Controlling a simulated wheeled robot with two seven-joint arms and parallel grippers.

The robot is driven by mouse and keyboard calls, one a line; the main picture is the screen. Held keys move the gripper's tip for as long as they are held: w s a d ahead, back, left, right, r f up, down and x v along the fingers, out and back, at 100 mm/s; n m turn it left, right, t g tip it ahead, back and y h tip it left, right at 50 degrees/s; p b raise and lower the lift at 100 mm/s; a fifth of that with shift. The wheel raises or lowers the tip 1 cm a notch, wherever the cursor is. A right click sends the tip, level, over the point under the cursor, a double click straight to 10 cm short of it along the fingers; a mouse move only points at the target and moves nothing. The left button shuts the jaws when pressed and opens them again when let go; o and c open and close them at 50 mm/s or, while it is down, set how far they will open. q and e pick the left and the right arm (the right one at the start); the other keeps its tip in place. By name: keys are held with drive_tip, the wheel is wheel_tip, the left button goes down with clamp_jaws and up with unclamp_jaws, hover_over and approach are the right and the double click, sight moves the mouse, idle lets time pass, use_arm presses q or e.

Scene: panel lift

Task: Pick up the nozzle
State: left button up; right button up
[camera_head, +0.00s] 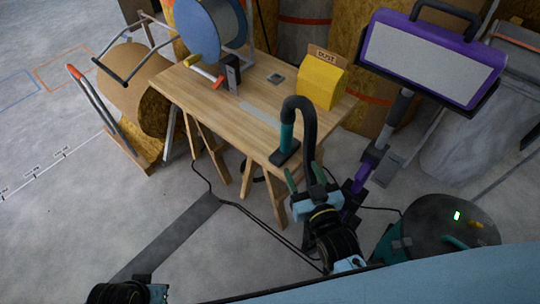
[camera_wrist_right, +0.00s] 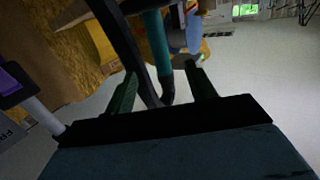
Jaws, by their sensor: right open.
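The nozzle (camera_head: 287,137) is a teal tube standing upright on a flat black foot at the near right corner of the wooden table (camera_head: 225,100). A thick black hose (camera_head: 309,130) arches from its top and hangs down past the table edge. My right gripper (camera_head: 305,176) is open, just in front of and below the nozzle. In the right wrist view, the teal tube (camera_wrist_right: 158,42) and the hose (camera_wrist_right: 122,40) appear between the spread green fingers of my right gripper (camera_wrist_right: 163,82), apparently beyond them. Part of my left arm shows at the bottom left; its fingers do not show.
A yellow dust box (camera_head: 320,84), a small grey item and a blue reel (camera_head: 212,30) are on the table. A purple-framed lamp panel (camera_head: 432,60) stands at the right. A round vacuum (camera_head: 440,230) stands at the lower right. Black cables cross the floor.

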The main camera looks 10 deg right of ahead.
sight(289, 134)
drive_tip(key=shift+t, duration=0.3)
drive_tip(key=w, duration=0.2)
drive_tip(key=w+r+b, duration=0.1)
drive_tip(key=w, duration=0.2)
drive_tip(key=w+b, duration=0.1)
drive_tip(key=w, duration=0.1)
drive_tip(key=shift+w+a+r, duration=0.1)
drive_tip(key=shift+w+r, duration=0.3)
drive_tip(key=shift+w+b, duration=0.45)
drive_tip(key=shift+w, duration=0.15)
drive_tip(key=shift+w+a+b, duration=0.15)
drive_tip(key=shift+w+b, duration=0.4)
drive_tip(key=shift+w, duration=0.3)
drive_tip(key=w+b, duration=0.1)
drive_tip(key=w, duration=0.2)
drive_tip(key=shift+a, duration=0.15)
use_arm(q)
drive_tip(key=w+d+r+t+h, duration=0.1)
drive_tip(key=w+d+r+t, duration=0.1)
drive_tip(key=r, duration=0.4)
drive_tip(key=w+d+r+t, duration=0.2)
drive_tip(key=w+r, duration=0.1)
drive_tip(key=r, duration=0.3)
drive_tip(key=shift+d+h, duration=0.4)
drive_tip(key=shift+f, duration=0.1)
use_arm(e)
clamp_jaws()
